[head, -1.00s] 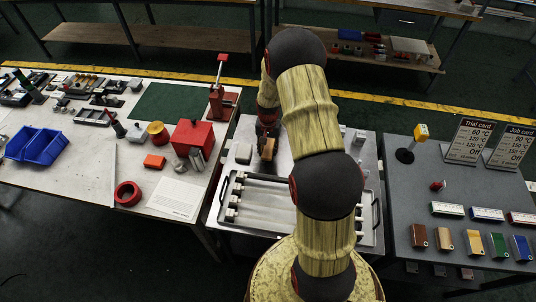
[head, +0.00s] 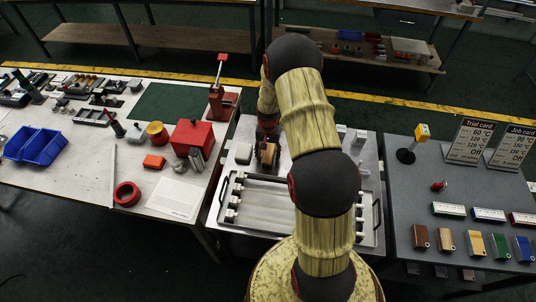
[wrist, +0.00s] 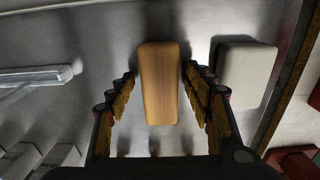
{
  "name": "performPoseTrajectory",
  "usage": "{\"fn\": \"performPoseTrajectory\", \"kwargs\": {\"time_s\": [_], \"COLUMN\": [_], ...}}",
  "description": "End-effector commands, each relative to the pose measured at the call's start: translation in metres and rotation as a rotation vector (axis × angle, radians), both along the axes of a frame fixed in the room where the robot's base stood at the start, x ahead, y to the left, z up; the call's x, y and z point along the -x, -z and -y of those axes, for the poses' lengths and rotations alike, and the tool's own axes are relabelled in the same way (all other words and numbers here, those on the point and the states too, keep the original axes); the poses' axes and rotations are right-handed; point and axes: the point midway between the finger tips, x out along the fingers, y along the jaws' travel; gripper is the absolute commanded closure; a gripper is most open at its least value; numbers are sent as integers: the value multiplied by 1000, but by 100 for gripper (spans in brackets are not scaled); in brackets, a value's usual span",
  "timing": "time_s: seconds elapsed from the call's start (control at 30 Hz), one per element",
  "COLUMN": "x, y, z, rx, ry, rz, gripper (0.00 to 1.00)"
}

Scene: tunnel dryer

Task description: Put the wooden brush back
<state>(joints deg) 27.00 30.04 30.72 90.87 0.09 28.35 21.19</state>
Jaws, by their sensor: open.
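The wooden brush (head: 268,155) shows as a tan, rounded block at the back left of the metal-topped table. In the wrist view the brush (wrist: 160,85) lies between my two fingers, with its long side running along them. My gripper (wrist: 158,78) is open, one finger on each side of the brush, with narrow gaps visible. In the head view my gripper (head: 267,143) is over the brush and partly hides it. Any bristles under the brush are hidden.
A pale block (head: 244,153) lies close to the brush; in the wrist view it is right of my fingers. A tray with dark handles (head: 225,190) is in front. A red box (head: 192,137) stands on the left table. A grey table (head: 455,205) is at right.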

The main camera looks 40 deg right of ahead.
Motion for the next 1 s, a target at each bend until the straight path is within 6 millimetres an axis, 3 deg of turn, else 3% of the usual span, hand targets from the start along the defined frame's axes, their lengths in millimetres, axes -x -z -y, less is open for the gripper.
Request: {"fn": "performPoseTrajectory", "kwargs": {"time_s": [0.33, 0.8, 1.0], "x": [-1, 0, 0], "y": [-11, -100, -120], "z": [0, 0, 0], "rx": [1, 1, 1], "ry": [0, 0, 0], "rz": [2, 2, 1], "gripper": [48, 48, 48]}}
